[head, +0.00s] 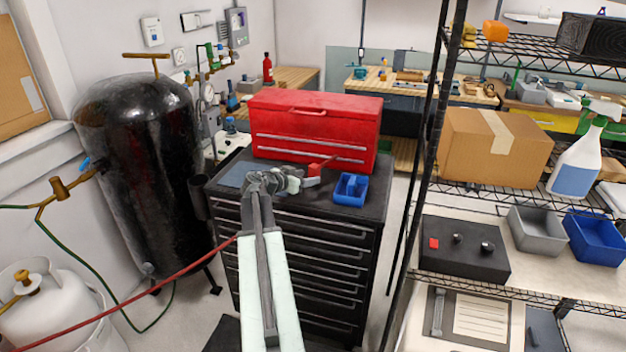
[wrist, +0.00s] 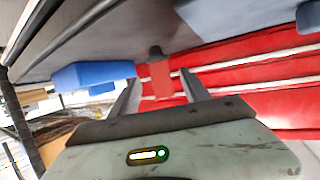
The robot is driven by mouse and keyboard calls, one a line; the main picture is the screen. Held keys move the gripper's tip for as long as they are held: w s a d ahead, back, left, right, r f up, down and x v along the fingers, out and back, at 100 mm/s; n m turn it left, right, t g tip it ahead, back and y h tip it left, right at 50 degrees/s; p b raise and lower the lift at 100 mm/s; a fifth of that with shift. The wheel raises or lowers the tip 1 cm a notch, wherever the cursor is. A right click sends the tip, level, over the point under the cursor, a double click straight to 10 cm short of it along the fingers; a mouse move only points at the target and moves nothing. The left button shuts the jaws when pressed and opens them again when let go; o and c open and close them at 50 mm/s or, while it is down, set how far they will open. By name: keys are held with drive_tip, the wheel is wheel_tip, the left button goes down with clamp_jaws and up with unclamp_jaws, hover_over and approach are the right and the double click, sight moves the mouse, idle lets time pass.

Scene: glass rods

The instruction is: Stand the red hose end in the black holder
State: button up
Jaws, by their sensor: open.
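A red hose (head: 150,282) runs up from the lower left and passes out of sight behind my arm. A short red piece (head: 316,170) lies on the cabinet top just right of my gripper (head: 290,181); whether it joins the hose is hidden. In the wrist view a red piece with a dark tip (wrist: 159,76) shows between and beyond the fingers of my gripper (wrist: 160,92), which are apart and not closed on it. A black upright tube (head: 198,198), seemingly the black holder, is at the left side of the cabinet and looks empty.
The black drawer cabinet (head: 228,190) bears a red toolbox (head: 315,125) behind my gripper and a blue bin (head: 350,190) to its right. A black tank (head: 145,170) stands left. A wire shelf post (head: 425,150) rises at right.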

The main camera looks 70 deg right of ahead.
sight(319, 173)
drive_tip(key=shift+b+x, duration=0.4)
drive_tip(key=shift+x, duration=0.7)
drive_tip(key=x, duration=0.2)
drive_tip(key=b+x, duration=0.1)
drive_tip(key=x, duration=0.2)
drive_tip(key=shift+s+d+r, duration=0.1)
drive_tip(key=shift+d+r, duration=0.05)
drive_tip(key=shift+d, duration=0.25)
drive_tip(key=shift+a, duration=0.1)
clamp_jaws()
